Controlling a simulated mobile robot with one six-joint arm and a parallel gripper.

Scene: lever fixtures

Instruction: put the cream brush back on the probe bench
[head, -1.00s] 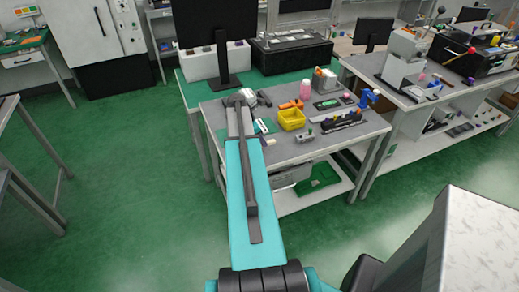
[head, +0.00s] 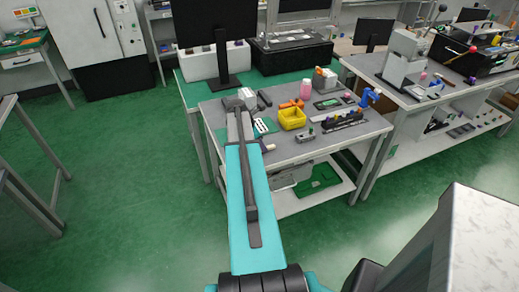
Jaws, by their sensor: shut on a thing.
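My arm reaches forward over the grey-topped bench (head: 283,155). My gripper (head: 262,147) is mostly hidden behind my forearm, near the bench's front left part. A small cream piece, which looks like the end of the cream brush (head: 269,147), sticks out just right of the forearm. It moves with the arm, so my gripper is shut on it. The rest of the brush is hidden. I cannot tell how high it is above the bench top.
On the bench stand a yellow bin (head: 292,118), a pink bottle (head: 306,89), a small grey block with knobs (head: 304,136) and a dark rack (head: 343,121). A white socket strip (head: 262,126) lies beside my arm. A monitor (head: 215,25) stands behind.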

